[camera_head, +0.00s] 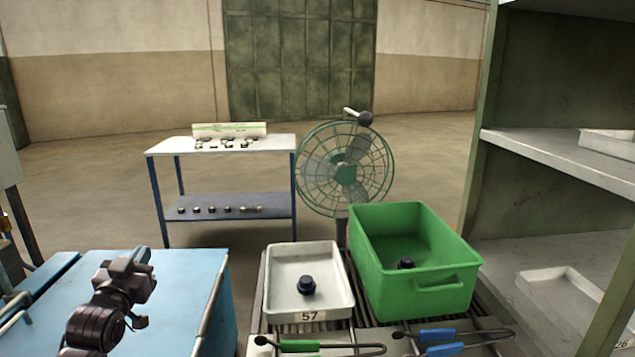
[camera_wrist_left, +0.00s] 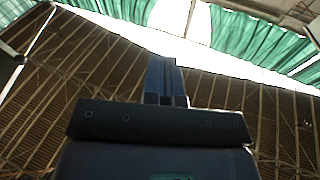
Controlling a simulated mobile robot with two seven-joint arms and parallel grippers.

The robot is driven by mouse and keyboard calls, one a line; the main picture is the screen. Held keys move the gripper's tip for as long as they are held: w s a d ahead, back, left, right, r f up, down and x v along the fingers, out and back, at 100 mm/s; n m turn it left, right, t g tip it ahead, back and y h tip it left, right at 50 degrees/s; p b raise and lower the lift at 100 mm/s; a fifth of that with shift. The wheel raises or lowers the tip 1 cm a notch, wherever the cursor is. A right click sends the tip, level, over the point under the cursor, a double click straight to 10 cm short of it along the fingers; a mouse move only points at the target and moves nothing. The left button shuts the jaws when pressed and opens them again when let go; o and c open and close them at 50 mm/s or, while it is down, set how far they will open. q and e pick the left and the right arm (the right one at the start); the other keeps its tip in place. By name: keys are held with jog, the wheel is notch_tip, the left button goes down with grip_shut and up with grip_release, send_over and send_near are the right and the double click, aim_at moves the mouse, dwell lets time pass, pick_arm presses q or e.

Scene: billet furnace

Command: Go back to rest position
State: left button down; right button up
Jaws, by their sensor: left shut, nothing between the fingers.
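My left gripper (camera_head: 138,258) is over the blue table at the lower left in the head view. It is shut with nothing held. In the left wrist view its two fingers (camera_wrist_left: 165,80) are together and the roof shows behind them, so it points upward. My right gripper is in neither view. A white tray (camera_head: 337,258) marked 57 holds a dark round part (camera_head: 306,285). A green bin (camera_head: 440,262) beside it holds another dark part (camera_head: 406,263). Both containers are apart from my left gripper, to its right.
The blue table (camera_head: 195,290) is under my left arm. Tools with green and blue handles lie in front of the containers. A fan (camera_head: 345,170) and a white-topped workbench (camera_head: 275,142) stand behind. A shelf unit (camera_head: 545,148) stands at the right. Open floor lies behind.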

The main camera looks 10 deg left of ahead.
pick_arm(q)
jog(key=s+d+f+m+g+h, duration=0.1)
jog(key=s+d+f+g, duration=0.1)
jog(key=s+d+f, duration=0.4)
jog(key=s+d+f+m+g+h, duration=0.1)
jog(key=s+d+f, duration=0.25)
jog(key=f, duration=0.45)
jog(key=s+d+f+m+g+h, duration=0.1)
jog(key=s+d+f+g, duration=0.1)
jog(key=s+d+f, duration=0.5)
jog(key=s+f+n+g, duration=0.1)
jog(key=s+f+g, duration=0.2)
jog(key=s+f, duration=0.7)
jog(key=s, duration=0.4)
jog(key=shift+d+f+g, duration=0.25)
jog(key=shift+d+g, duration=0.05)
